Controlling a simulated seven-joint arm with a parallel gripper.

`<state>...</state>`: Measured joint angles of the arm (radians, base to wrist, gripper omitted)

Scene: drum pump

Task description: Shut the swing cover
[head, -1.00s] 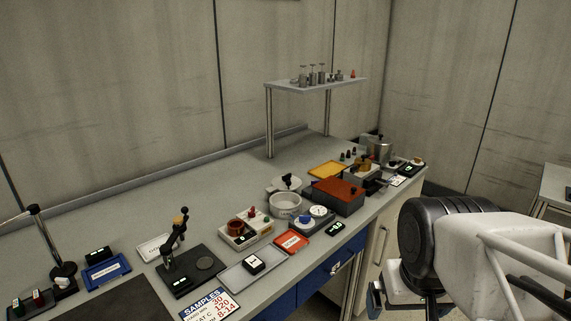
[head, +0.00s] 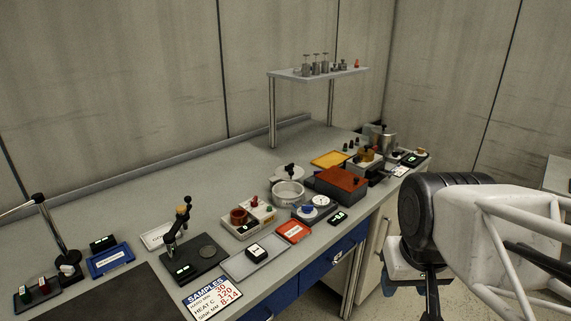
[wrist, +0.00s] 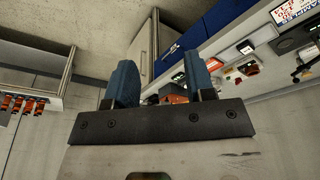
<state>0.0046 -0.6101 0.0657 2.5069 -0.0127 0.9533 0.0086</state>
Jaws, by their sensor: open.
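A pale round pot (head: 288,194) stands on the bench near the middle of the head view. A light round lid with a black knob (head: 291,171) sits at its back edge; it looks like the swing cover, swung off the pot, whose round opening shows. My gripper (wrist: 160,70) is open and empty in the wrist view, its two blue fingers apart. In the head view it hangs off the bench's front right side, well away from the pot, partly hidden by my arm.
A dark box with an orange-brown top (head: 341,184) stands right of the pot. A red-cupped device (head: 240,216) and a blue-knobbed dial unit (head: 308,209) stand close in front. A raised shelf (head: 318,73) stands behind. The bench's back left is clear.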

